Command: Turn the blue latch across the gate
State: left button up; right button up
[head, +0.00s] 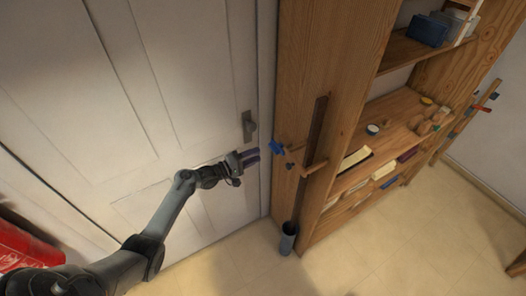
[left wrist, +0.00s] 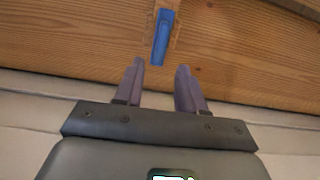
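The blue latch (head: 277,147) is a small blue piece on the side of the wooden shelf unit, near the white door. In the left wrist view the latch (left wrist: 161,38) is a narrow blue bar on a small wooden mount, its long side running nearly up and down the picture. My left gripper (head: 252,156) is just left of the latch in the head view. Its two dark fingers (left wrist: 160,68) are apart and empty, with the latch ahead of the gap, not between them. I cannot clearly make out a gate. My right gripper is not in view.
The white door (head: 140,110) has a dark handle (head: 248,126) above my left gripper. A dark upright strip (head: 311,150) and a wooden peg (head: 314,168) stick out right of the latch. A grey cylinder (head: 289,238) stands below. Shelves with small items lie farther right.

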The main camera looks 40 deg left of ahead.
pick_arm(q)
jog(key=shift+v, duration=1.75)
